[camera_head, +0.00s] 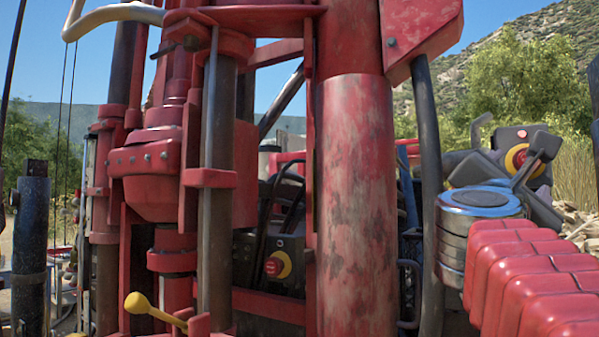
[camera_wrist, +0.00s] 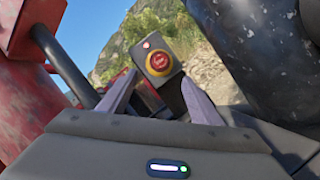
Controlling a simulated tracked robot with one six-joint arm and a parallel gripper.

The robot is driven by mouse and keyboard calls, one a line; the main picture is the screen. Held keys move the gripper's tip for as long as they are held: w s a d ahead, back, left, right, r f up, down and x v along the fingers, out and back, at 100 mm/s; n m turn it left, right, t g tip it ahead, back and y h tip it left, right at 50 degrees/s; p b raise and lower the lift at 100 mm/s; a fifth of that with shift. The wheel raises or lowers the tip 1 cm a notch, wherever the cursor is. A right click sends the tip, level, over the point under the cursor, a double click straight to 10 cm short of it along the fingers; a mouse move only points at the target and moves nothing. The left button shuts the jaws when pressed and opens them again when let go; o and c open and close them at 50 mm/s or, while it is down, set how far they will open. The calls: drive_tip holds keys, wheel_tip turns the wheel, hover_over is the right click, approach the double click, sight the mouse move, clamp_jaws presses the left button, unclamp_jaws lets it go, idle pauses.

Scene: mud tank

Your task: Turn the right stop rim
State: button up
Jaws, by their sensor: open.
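The rim also shows whole in the wrist view (camera_wrist: 160,62), above centre. My gripper (camera_wrist: 158,84) is open and empty, with one fingertip low on each side of the stop's box in that view. The rim appears beyond the fingertips; I see no contact. In the head view my gripper (camera_head: 538,160) partly covers the rim's right side.
A second red and yellow stop (camera_head: 278,265) sits lower, behind the red drill mast (camera_head: 355,200). A dark hose (camera_head: 428,190) hangs between the mast and my arm. In the wrist view, a large dark pipe (camera_wrist: 265,60) stands close on the right.

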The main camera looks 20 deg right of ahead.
drive_tip(key=x, duration=1.1)
drive_tip(key=shift+d, duration=0.3)
drive_tip(key=shift+w, duration=0.1)
drive_tip(key=c, duration=1)
